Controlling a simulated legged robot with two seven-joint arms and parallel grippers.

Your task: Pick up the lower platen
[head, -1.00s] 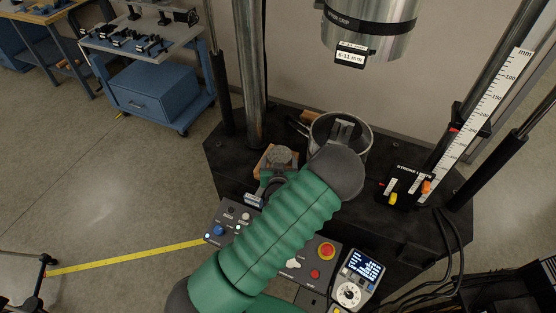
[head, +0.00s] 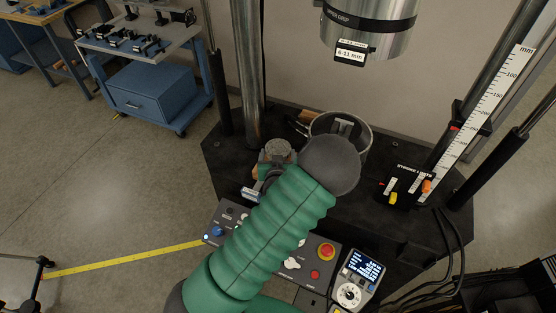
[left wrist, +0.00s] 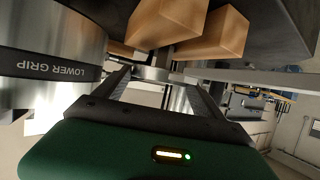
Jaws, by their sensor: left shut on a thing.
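The lower platen (head: 279,148) is a grey round metal disc near the left side of the machine's black base. My left gripper (head: 274,162) is shut on it from the near side, with the green arm reaching across the panel. In the left wrist view the platen (left wrist: 152,74) shows between the two fingers (left wrist: 157,82). That view is upside down. Wooden blocks (left wrist: 168,22) lie past the platen on the base side, and the platen looks raised off them. In the head view the blocks are mostly hidden. My right gripper is not in view.
The open-topped metal lower grip (head: 362,147) stands right of the platen; it also shows in the left wrist view (left wrist: 50,67). The upper grip (head: 370,40) hangs above. A steel column (head: 250,80) rises behind the platen. A control panel (head: 230,215) lies in front.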

